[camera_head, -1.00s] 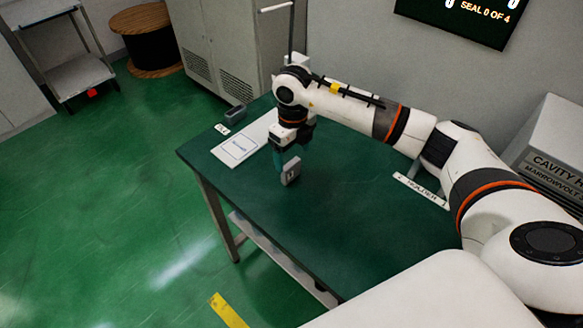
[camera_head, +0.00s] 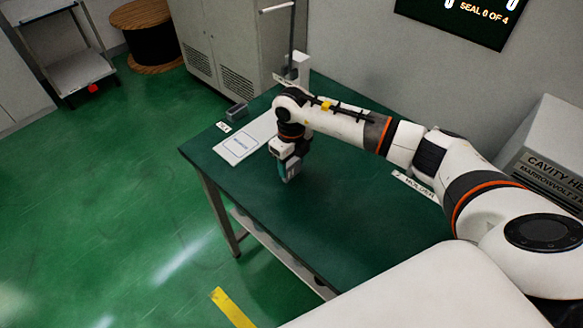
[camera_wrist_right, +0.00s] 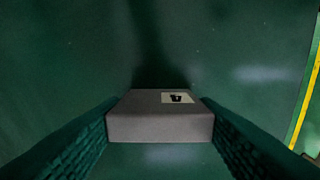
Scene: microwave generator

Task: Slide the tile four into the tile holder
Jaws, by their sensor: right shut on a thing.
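My right gripper (camera_head: 286,178) points down over the middle-left of the green table. In the right wrist view its teal padded fingers (camera_wrist_right: 160,135) are shut on a grey rectangular tile (camera_wrist_right: 160,128) from both sides. The tile bears a small white label with a dark mark that I cannot read surely as a four. In the head view the tile is mostly hidden by the gripper. A white strip reading "HOLDER" (camera_head: 414,187) lies on the table to the right, beneath my arm. The holder itself is not clearly visible behind the arm. My left gripper is not in view.
A white board with a printed card (camera_head: 238,146) lies at the table's left, with a dark grey block (camera_head: 237,112) and a small label (camera_head: 223,127) near the edge. A grey cabinet (camera_head: 230,50) stands behind. The green table (camera_head: 330,220) is clear at front.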

